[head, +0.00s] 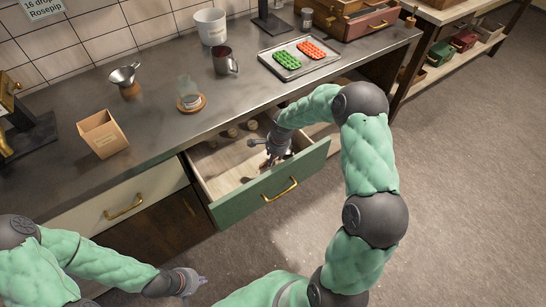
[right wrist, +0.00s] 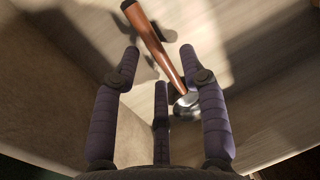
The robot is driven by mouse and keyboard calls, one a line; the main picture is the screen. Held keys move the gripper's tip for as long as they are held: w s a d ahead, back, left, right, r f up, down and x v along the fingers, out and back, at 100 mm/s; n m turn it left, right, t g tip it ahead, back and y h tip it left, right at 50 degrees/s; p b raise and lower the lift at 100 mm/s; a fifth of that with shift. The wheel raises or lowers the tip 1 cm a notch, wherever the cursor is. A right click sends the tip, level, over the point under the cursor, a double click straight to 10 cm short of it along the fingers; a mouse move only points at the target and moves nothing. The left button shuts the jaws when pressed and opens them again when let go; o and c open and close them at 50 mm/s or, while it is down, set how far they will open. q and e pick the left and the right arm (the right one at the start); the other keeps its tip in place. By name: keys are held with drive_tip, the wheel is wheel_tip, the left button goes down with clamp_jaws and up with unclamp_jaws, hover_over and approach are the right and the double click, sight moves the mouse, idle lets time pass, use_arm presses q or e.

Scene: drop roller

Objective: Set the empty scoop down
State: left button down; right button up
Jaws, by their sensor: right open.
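The scoop (right wrist: 158,45), with a brown wooden handle and a shiny metal end, lies in the open green-fronted drawer (head: 250,192). Its metal end is partly hidden behind a finger of my right gripper (right wrist: 160,62). My right gripper is open, with its fingers spread above and around the scoop; I cannot tell whether one touches it. In the head view my right gripper (head: 276,150) reaches down into the drawer and hides most of the scoop. My left gripper (head: 200,281) is low in front of the cabinet, away from the scoop, and its jaws are too small to read.
Several small round items (head: 232,132) sit at the drawer's back. On the counter stand a cardboard box (head: 103,134), a jar on a round base (head: 190,101), a dark mug (head: 225,61), a white bucket (head: 211,27) and a tray (head: 288,73) with green and orange moulds.

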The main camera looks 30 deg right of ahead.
wheel_tip(320, 180, up, 11)
drive_tip(key=s+p, duration=0.2)
drive_tip(key=p, duration=0.1)
drive_tip(key=shift+d+p, duration=0.4)
idle(0.7)
